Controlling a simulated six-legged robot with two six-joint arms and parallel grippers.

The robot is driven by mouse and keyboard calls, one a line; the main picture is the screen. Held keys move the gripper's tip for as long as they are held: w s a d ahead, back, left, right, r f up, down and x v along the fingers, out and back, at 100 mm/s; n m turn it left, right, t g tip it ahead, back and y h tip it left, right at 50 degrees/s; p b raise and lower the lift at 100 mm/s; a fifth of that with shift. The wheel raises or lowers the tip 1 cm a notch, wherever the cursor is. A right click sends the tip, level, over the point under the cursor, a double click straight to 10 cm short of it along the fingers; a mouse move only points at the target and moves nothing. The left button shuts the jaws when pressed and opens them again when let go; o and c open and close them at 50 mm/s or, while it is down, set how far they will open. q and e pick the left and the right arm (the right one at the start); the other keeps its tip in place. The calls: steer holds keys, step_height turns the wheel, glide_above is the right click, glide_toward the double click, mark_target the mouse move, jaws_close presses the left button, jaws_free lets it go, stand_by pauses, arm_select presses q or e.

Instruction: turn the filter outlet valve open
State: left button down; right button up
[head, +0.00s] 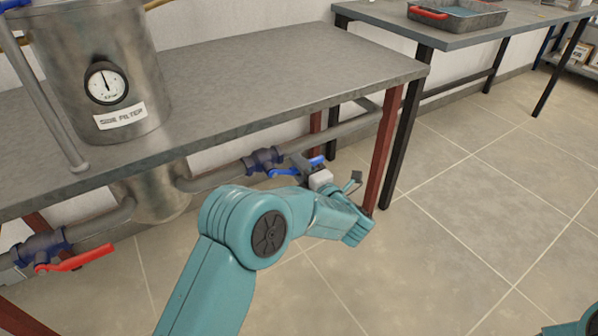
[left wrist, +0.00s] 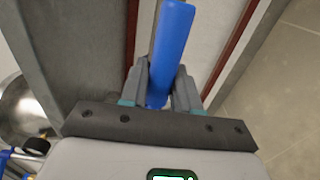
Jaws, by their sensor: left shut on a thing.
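A blue-handled valve (head: 263,160) sits on the pipe to the right of the steel side filter (head: 115,60), under the table top. Its blue lever (head: 284,172) runs roughly in the pipe's direction in the head view. My left gripper (head: 306,166) is shut on this lever. In the left wrist view the blue lever (left wrist: 172,45) stands between the two grey fingers of the left gripper (left wrist: 160,85), its far end sticking out past them. The valve body is hidden in the wrist view. My right gripper is not in view.
A red-handled valve (head: 40,250) sits on the pipe left of the filter. The table (head: 270,75) lies above the pipe, and its dark red leg (head: 383,150) stands just right of my left gripper. The tiled floor at right is clear.

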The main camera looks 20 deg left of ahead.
arm_select(q)
steer(key=shift+s, duration=0.1)
steer(key=c, duration=1.2)
jaws_free()
steer(key=shift+c, duration=0.2)
steer(key=o, duration=0.3)
steer(key=shift+s+r, duration=0.1)
steer(key=shift+r, duration=0.05)
steer(key=shift+o, duration=0.2)
steer(key=shift+d, duration=0.1)
